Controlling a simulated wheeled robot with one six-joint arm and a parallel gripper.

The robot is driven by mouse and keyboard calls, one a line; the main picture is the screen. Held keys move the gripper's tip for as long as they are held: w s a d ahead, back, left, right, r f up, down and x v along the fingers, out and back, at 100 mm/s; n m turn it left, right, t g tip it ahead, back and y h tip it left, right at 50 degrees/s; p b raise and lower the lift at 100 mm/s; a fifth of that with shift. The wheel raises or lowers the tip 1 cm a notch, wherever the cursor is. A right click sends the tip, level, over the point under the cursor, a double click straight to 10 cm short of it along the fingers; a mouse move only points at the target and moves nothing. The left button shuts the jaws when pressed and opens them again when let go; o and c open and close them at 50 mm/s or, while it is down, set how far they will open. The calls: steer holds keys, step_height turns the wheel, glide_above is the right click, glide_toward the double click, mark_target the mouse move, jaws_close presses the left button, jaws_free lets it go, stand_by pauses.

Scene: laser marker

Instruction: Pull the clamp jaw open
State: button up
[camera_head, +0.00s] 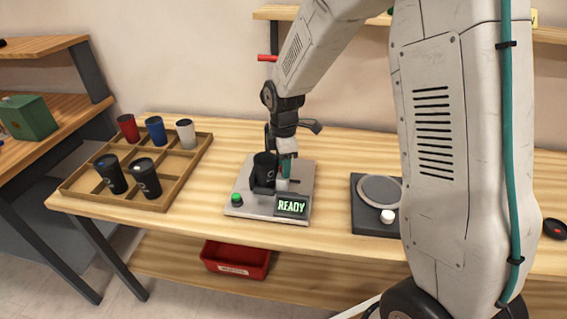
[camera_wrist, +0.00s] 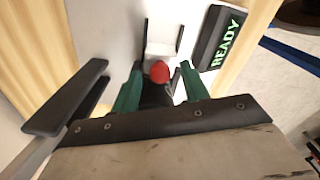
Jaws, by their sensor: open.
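The laser marker (camera_head: 243,208) is a light grey plate on the table, with a black cup (camera_head: 264,170) standing upright on it. My gripper (camera_head: 286,172) points down just right of the cup, low over the plate. In the wrist view my gripper (camera_wrist: 161,68) has its green fingers apart, one on each side of a red knob (camera_wrist: 160,73). A white block (camera_wrist: 161,48) lies just beyond the knob; it looks like part of the clamp. Whether the fingers touch the knob cannot be told. My gripper hides much of the clamp in the head view.
The lit READY display (camera_head: 291,206) and a green button (camera_head: 237,199) sit at the plate's front. A wooden tray (camera_head: 172,202) with several cups is at left. A dark device (camera_head: 366,222) with a round disc stands at right. A red bin (camera_head: 236,260) is below.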

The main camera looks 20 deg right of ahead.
jaws_close()
steer(key=shift+s+d, duration=0.45)
steer(key=shift+d, duration=0.35)
jaws_free()
steer(key=shift+d, duration=0.1)
step_height(320, 180, up, 8)
steer(key=shift+f, duration=0.15)
